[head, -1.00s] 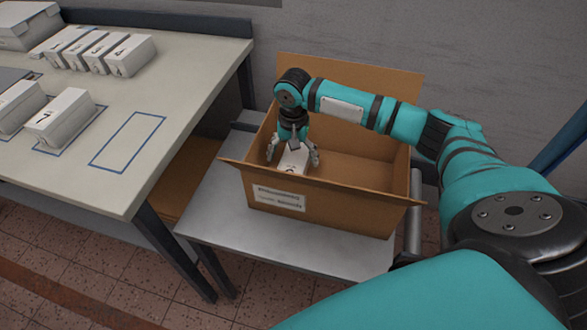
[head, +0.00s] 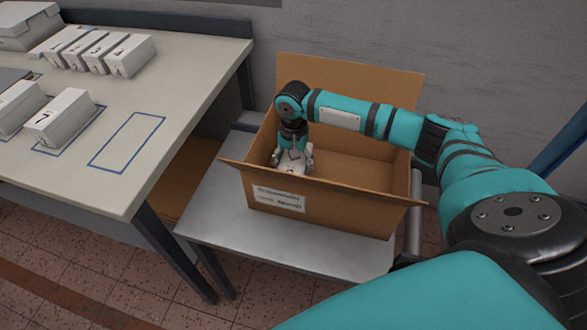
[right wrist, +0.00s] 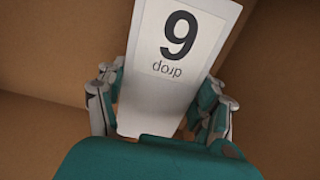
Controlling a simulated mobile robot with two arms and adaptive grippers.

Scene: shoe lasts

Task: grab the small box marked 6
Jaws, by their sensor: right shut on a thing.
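The small white box (head: 291,170) is inside the open cardboard carton (head: 345,208), near its left end. In the right wrist view the box (right wrist: 150,98) shows a large black digit with the word "drop" upside down under it, so the digit reads as a 6 turned over. My right gripper (head: 292,160) reaches down into the carton and is shut on this box, with fingers on both sides of it. The carton's front wall hides the lower part of the box. My left gripper is not in view.
The carton stands on a grey metal stand (head: 215,215). To the left, a table (head: 150,90) holds several white boxes and a bare blue-outlined rectangle (head: 127,142). The right part of the carton looks empty. A wall is close behind.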

